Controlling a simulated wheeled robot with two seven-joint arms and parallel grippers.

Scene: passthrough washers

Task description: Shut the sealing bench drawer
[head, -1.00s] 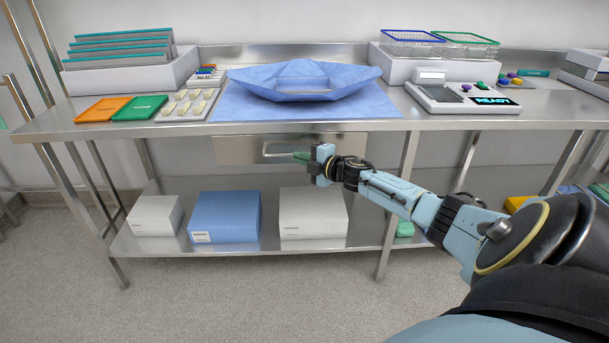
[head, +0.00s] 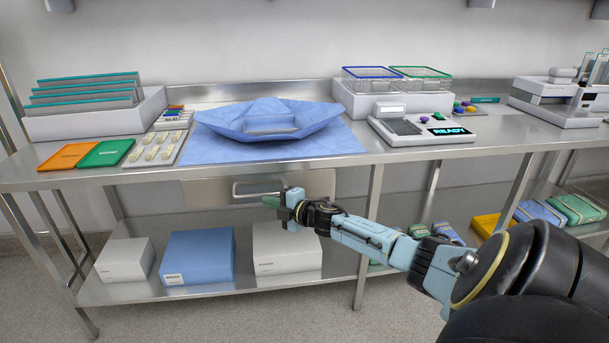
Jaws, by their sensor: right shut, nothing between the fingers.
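The sealing bench drawer (head: 212,194) is a steel front under the worktop, left of centre in the head view. Its bar handle (head: 255,186) shows on the front. The front looks about level with the bench edge; I cannot tell whether a small gap is left. My right gripper (head: 270,201) is shut and empty, with its fingertips just below the right part of the handle. I cannot tell whether they touch the drawer front. My left gripper is not in view.
The steel bench (head: 400,157) carries a blue wrapped tray (head: 268,118), a device reading READY (head: 425,127) and two wire baskets (head: 372,80). White and blue boxes (head: 198,257) stand on the lower shelf (head: 215,288). A bench leg (head: 368,235) stands behind my right arm.

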